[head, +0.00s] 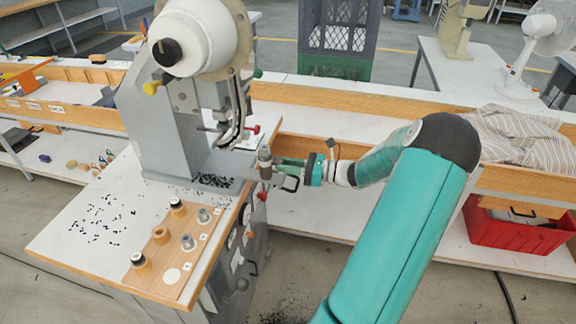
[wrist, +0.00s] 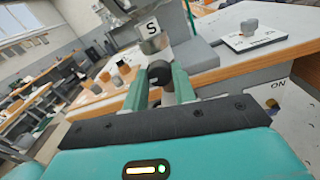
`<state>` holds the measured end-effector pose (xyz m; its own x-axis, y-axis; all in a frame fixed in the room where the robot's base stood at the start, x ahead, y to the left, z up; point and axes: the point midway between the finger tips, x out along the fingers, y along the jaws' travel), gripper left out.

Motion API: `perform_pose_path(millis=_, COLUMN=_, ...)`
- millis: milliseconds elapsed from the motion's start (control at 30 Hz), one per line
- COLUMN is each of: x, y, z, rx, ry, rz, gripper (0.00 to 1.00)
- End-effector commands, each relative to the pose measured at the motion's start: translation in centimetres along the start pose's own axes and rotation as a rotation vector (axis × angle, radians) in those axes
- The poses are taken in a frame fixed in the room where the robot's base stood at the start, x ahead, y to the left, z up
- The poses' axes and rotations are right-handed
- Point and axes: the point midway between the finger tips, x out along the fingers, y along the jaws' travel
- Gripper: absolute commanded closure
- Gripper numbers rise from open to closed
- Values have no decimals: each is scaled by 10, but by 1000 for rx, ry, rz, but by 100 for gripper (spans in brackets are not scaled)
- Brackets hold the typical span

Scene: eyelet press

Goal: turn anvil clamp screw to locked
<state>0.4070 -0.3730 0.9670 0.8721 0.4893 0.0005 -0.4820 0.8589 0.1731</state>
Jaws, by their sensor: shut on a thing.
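The eyelet press (head: 155,125) stands on a white-topped bench at the left of the head view. A grey metal cylinder (head: 265,156) stands at the right end of its base; it also shows in the wrist view (wrist: 152,42), below a tag marked S. The anvil clamp screw appears as a dark round knob (wrist: 160,73) just below that cylinder. My gripper (head: 277,170) reaches it from the right. Its two green fingers (wrist: 160,84) are shut on the knob, one on each side. The knob's lock position cannot be read. In the head view the fingers hide the knob.
A wooden board (head: 172,250) with several dies and pegs lies on the bench front, near scattered black eyelets (head: 105,218). A grey knob on a white plate (wrist: 249,27) is at the wrist view's right. A red bin (head: 515,228) and striped cloth (head: 520,135) are at right.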

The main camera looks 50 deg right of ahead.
Motion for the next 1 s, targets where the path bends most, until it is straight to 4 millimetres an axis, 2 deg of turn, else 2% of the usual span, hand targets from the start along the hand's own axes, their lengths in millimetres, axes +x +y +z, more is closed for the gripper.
perform_pose_path(millis=133, x=0, y=0, z=1, rx=-2, ry=-2, rz=0, gripper=96)
perform_pose_path(millis=167, x=0, y=0, z=1, rx=-2, ry=-2, rz=0, gripper=69)
perform_pose_path(millis=267, x=0, y=0, z=1, rx=-2, ry=-2, rz=0, gripper=51)
perform_pose_path(millis=533, x=0, y=0, z=0, rx=-1, ry=0, rz=0, gripper=51)
perform_pose_path(millis=667, x=-8, y=0, z=0, rx=-2, ry=0, rz=-1, gripper=51)
perform_pose_path(millis=767, x=-22, y=-1, z=0, rx=-2, ry=1, rz=-2, gripper=51)
perform_pose_path(millis=1000, x=-74, y=-1, z=0, rx=-2, ry=0, rz=-4, gripper=51)
